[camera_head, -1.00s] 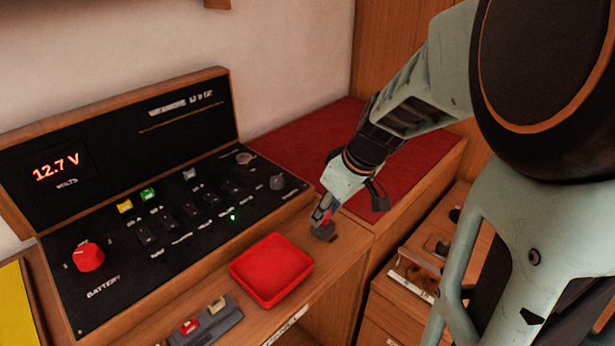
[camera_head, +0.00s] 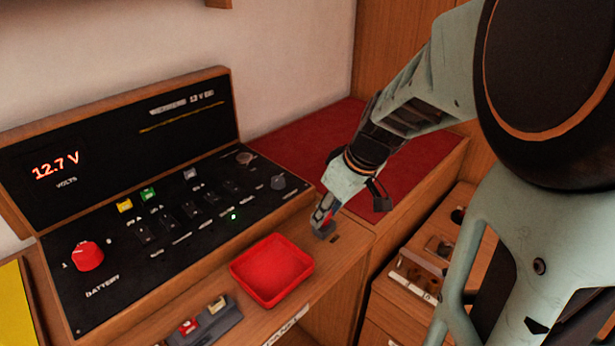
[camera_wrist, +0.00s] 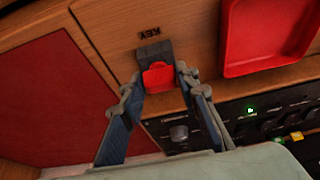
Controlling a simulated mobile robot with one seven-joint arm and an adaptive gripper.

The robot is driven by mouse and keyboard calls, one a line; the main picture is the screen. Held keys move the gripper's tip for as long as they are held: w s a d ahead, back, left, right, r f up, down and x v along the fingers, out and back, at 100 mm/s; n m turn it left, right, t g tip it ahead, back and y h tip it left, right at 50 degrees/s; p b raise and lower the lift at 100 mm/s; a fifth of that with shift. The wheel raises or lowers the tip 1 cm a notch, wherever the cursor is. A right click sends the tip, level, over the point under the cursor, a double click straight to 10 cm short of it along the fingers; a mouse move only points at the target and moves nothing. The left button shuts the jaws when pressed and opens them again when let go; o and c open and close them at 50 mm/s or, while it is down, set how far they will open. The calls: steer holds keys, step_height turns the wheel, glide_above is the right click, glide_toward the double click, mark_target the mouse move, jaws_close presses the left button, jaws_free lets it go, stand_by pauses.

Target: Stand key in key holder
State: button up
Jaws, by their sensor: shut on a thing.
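The red key (camera_wrist: 158,76) shows its flat head between my two fingertips in the wrist view. My gripper (camera_wrist: 158,82) is shut on it, one finger on each side. The small dark grey key holder (camera_wrist: 154,50) stands on the wooden ledge beside the printed word KEY. The key's head is right at the holder; its lower part is hidden, so I cannot tell how deep it sits. In the head view my gripper (camera_head: 322,218) points down at the holder (camera_head: 324,231), and the key is mostly hidden by the fingers.
A red tray (camera_head: 271,271) lies left of the holder on the ledge. The black switch panel (camera_head: 185,215) with a red battery knob (camera_head: 88,256) is behind it. A grey block with coloured pieces (camera_head: 208,322) is at the front. A red-topped surface (camera_head: 300,140) lies behind my arm.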

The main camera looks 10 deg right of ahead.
steer(key=shift+f+b, duration=0.3)
steer(key=shift+b, duration=0.1)
steer(key=o, duration=1)
step_height(320, 180, up, 10)
steer(key=shift+r, duration=0.1)
